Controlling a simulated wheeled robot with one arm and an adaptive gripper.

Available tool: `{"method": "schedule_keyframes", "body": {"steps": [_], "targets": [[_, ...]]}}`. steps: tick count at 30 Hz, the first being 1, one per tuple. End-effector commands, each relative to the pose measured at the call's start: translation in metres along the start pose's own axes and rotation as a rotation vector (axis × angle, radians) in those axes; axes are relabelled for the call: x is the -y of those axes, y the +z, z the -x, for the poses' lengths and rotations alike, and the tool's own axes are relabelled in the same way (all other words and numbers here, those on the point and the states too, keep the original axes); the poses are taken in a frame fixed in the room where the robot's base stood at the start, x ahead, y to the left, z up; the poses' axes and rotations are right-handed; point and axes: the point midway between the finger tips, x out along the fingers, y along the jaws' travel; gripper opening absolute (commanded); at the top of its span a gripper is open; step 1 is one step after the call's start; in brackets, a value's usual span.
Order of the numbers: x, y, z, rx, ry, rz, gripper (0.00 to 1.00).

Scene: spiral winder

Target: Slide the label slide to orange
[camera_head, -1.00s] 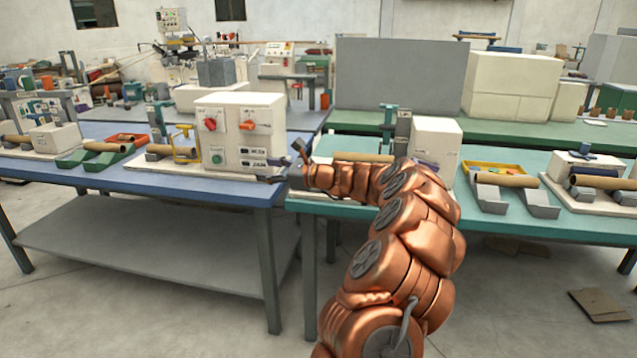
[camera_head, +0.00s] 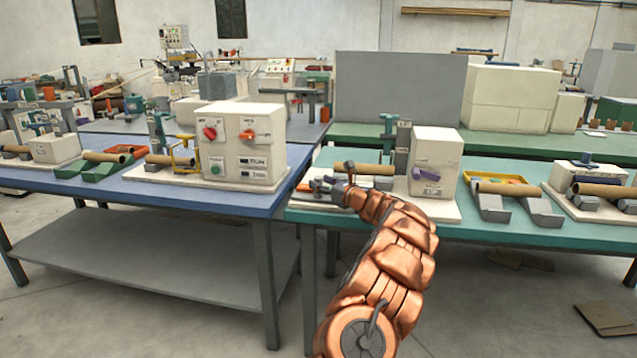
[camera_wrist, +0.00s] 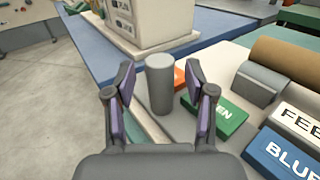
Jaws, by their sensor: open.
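My gripper (camera_wrist: 160,85) is open, its two purple-padded fingers on either side of an upright grey cylinder (camera_wrist: 160,84). No contact shows between fingers and cylinder. The cylinder stands by coloured labels: a partly hidden orange one (camera_wrist: 179,77) just behind it, a green one (camera_wrist: 218,114) ending in "EN" to the right, and a blue one (camera_wrist: 283,153) reading "BLUE". I cannot tell whether the cylinder is the label slide's handle. In the head view my gripper (camera_head: 338,184) is small, at the left end of the winder on the green table (camera_head: 480,226).
A white control box (camera_head: 243,142) with red and orange knobs stands on the blue table (camera_head: 245,200) to the left. A cream housing (camera_head: 435,152) and a brown tube (camera_head: 363,169) are near my gripper. A gap separates the tables.

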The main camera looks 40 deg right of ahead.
Motion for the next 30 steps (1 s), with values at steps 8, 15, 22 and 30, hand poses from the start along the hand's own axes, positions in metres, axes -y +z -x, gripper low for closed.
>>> {"method": "schedule_keyframes", "body": {"steps": [8,15,22,30], "targets": [[0.001,0.001,-0.016,0.001,-0.001,0.002,0.55],[0.0,0.001,-0.018,0.002,-0.001,0.001,0.55],[0.0,0.001,-0.017,0.002,-0.001,0.001,0.38],[0.0,0.001,-0.017,0.002,-0.001,0.001,0.1]]}}
